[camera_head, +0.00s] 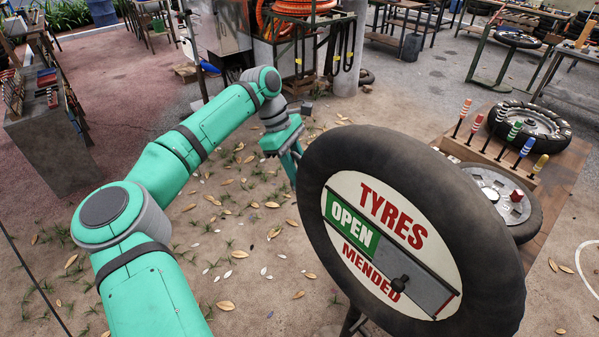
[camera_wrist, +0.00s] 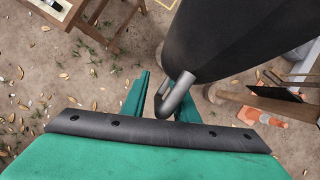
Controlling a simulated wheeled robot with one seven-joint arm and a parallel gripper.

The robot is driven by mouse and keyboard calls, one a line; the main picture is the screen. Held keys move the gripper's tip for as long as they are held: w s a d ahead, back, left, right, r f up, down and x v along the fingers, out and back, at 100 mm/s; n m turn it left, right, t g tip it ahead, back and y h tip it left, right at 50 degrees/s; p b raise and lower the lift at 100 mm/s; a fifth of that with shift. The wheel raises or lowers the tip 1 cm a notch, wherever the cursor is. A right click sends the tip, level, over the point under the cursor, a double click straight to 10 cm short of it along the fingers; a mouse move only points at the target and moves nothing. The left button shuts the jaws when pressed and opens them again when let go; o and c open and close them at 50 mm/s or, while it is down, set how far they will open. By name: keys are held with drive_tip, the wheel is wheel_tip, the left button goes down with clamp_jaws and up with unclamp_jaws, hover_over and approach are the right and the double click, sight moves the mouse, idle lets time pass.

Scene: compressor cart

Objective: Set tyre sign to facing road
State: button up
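The tyre sign is a big black tyre (camera_head: 480,215) standing upright at the right of centre in the head view. Its white oval face (camera_head: 345,190) reads "TYRES MENDED" and is turned toward my head camera at an angle. A slider across it shows green "OPEN" (camera_head: 352,227) with a small dark knob. My gripper (camera_head: 291,160) is at the tyre's left edge, its tips partly hidden there. In the wrist view, the fingers (camera_wrist: 162,84) stand apart, with a grey bent metal handle (camera_wrist: 175,97) between them, beneath the dark tyre. I cannot tell whether either finger touches it.
A wooden bench (camera_head: 560,185) with wheels and coloured-handled tools stands right of the sign. A grey workbench (camera_head: 50,140) is at the left. An orange cone (camera_wrist: 262,117) shows in the wrist view. The leaf-strewn ground (camera_head: 250,240) between is mostly clear.

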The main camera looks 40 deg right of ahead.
drive_tip(key=shift+w+a, duration=0.15)
drive_tip(key=shift+w, duration=0.05)
drive_tip(key=v, duration=1)
drive_tip(key=shift+r, duration=0.4)
